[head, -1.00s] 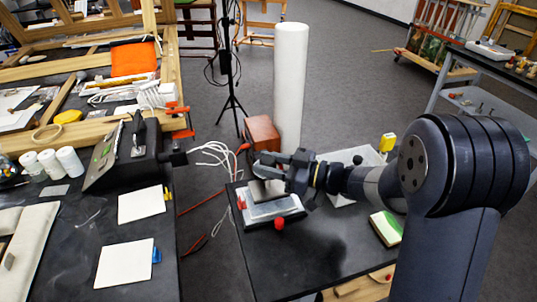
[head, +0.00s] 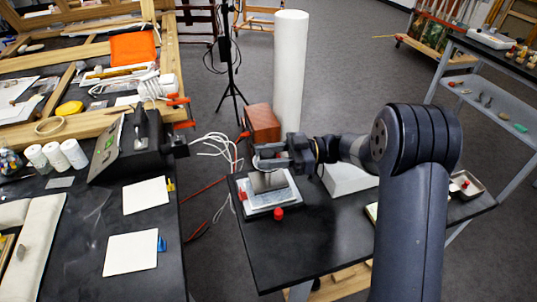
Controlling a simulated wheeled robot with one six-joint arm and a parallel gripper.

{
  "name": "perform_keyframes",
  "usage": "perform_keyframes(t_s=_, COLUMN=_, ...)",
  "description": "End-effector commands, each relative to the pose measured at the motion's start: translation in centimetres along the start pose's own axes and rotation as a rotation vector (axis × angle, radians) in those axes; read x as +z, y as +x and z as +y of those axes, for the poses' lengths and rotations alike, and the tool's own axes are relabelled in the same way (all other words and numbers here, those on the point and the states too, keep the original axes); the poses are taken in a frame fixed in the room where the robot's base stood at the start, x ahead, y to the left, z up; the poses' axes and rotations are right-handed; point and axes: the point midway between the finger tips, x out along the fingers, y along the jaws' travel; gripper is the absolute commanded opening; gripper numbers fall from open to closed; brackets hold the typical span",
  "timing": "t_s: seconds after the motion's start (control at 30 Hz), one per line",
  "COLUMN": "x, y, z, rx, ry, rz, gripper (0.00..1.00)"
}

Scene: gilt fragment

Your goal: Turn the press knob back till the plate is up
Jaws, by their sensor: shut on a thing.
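The press (head: 284,196) stands on the small black table. It has a dark base, a pale grey bed and a grey metal plate or block (head: 268,182) above it. The gap under the plate is too small to judge. My gripper (head: 268,157) reaches in from the right, over the top of the press. Its jaws are shut on the press knob, which is mostly hidden between the fingers. Red parts (head: 278,213) show at the front and left of the press.
A brown wooden box (head: 262,122) and a tall white cylinder (head: 290,75) stand behind the press. A white box (head: 350,180) lies to the right, partly behind my arm. The front of the black table (head: 300,255) is clear. A long workbench (head: 85,240) stands on the left.

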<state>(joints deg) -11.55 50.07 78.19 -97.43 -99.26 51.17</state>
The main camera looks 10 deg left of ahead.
Motion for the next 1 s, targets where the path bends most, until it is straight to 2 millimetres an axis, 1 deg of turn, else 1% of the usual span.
perform_keyframes(t_s=0.27, x=-0.2, y=0.1, z=0.0, rx=-0.001, ry=-0.002, rz=0.002, gripper=0.13)
perform_keyframes(t_s=0.3, x=-0.2, y=0.1, z=0.0, rx=-0.001, ry=-0.002, rz=0.002, gripper=0.37)
perform_keyframes(t_s=0.53, x=-0.1, y=0.1, z=0.0, rx=0.0, ry=-0.001, rz=0.001, gripper=0.56)
perform_keyframes(t_s=0.77, x=-0.1, y=0.0, z=0.0, rx=0.0, ry=-0.001, rz=0.001, gripper=0.56)
perform_keyframes(t_s=0.83, x=-0.4, y=0.0, z=0.0, rx=0.0, ry=-0.002, rz=0.001, gripper=0.56)
perform_keyframes(t_s=0.93, x=-1.5, y=0.0, z=0.0, rx=0.0, ry=-0.004, rz=0.0, gripper=0.56)
perform_keyframes(t_s=1.0, x=-2.7, y=0.0, z=0.0, rx=0.0, ry=-0.007, rz=0.0, gripper=0.56)
